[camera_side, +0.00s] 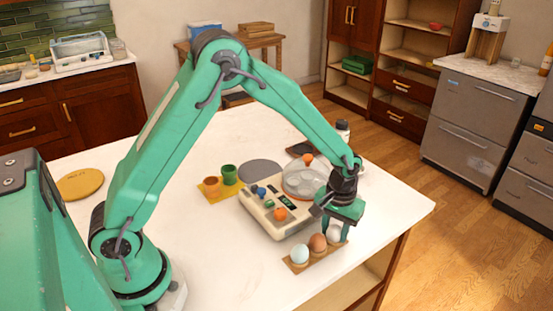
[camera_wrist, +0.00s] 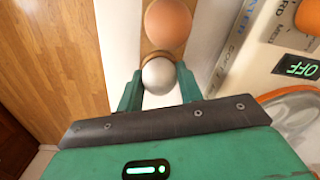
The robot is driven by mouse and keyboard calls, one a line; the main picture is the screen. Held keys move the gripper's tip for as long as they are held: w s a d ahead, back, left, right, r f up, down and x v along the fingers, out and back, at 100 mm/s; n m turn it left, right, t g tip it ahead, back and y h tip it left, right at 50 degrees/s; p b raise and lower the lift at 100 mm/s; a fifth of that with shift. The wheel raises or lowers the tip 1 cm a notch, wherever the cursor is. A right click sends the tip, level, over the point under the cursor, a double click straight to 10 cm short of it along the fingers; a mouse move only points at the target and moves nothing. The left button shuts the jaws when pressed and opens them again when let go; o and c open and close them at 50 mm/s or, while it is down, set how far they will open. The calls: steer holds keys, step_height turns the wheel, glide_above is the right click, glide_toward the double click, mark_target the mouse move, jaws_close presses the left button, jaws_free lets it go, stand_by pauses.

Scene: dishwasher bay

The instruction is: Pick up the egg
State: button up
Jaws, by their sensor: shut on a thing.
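A white egg (camera_wrist: 158,76) sits between the two green fingers of my gripper (camera_wrist: 158,92) in the wrist view, at the end of a brown holder. In the side view the white egg (camera_side: 334,234) is partly hidden under my gripper (camera_side: 333,228). My gripper is shut on it, low over the holder (camera_side: 316,256). A brown egg (camera_side: 317,243) stands in the middle of the holder and shows in the wrist view (camera_wrist: 167,24). A pale bluish egg (camera_side: 299,254) stands at the near end, outside the wrist view.
A cream appliance (camera_side: 277,217) with orange and blue knobs and a clear round lid (camera_side: 304,181) stands close beside the holder. Green and orange cups (camera_side: 229,174) sit on a yellow mat. The white table's (camera_side: 235,275) front area is clear; its right edge is near.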

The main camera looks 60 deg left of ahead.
mark_target(336, 225)
steer(key=shift+r, duration=0.15)
steer(key=shift+r, duration=0.45)
step_height(336, 225, up, 3)
steer(key=shift+d+r, duration=0.1)
steer(key=shift+r, duration=0.05)
steer(key=s+d+r, duration=0.6)
steer(key=s+d, duration=0.2)
steer(key=shift+d+r, duration=0.15)
steer(key=shift+r, duration=0.15)
